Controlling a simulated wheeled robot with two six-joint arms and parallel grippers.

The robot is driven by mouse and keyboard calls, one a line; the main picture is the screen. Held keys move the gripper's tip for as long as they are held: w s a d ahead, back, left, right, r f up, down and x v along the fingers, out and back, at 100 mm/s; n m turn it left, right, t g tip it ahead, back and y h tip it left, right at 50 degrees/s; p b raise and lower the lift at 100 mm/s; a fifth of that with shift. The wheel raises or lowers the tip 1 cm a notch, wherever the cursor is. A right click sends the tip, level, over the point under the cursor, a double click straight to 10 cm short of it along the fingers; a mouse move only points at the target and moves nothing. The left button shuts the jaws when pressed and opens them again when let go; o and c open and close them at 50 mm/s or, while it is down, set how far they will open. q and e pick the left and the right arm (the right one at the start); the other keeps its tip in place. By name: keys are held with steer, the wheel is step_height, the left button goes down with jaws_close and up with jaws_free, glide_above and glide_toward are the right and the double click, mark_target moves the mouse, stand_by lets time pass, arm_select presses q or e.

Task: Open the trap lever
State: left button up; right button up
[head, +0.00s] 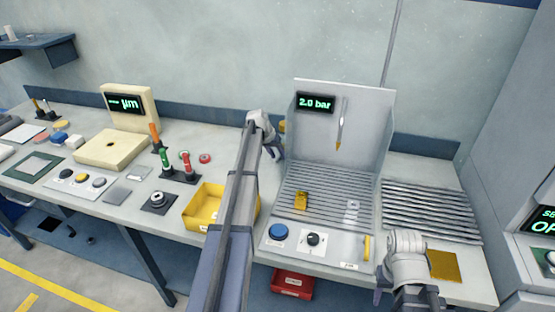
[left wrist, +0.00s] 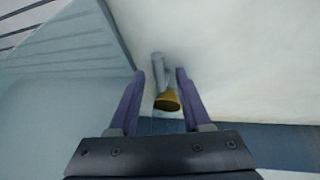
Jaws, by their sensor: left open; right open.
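A grey lever with a yellow round end (left wrist: 167,101), likely the trap lever, shows in the left wrist view. My left gripper (left wrist: 160,74) is open, with one finger on each side of the lever; I cannot tell whether either touches it. In the head view my left gripper (head: 277,151) is beside the left wall of the grey cabinet marked 2.0 bar (head: 364,128). A small yellow piece (head: 282,127) shows just behind it, perhaps the same lever. My right gripper (head: 384,285) is open at the front right of the bench, its fingers partly hidden.
A yellow bin (head: 206,207) stands left of my left arm. The cabinet's slatted floor holds a gold block (head: 301,200). A blue button (head: 278,232) and black knob (head: 313,239) are in front. A ribbed rack (head: 430,208) and gold plate (head: 444,265) lie right.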

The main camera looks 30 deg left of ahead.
arm_select(q)
jaws_close()
stand_by(0.3)
stand_by(0.3)
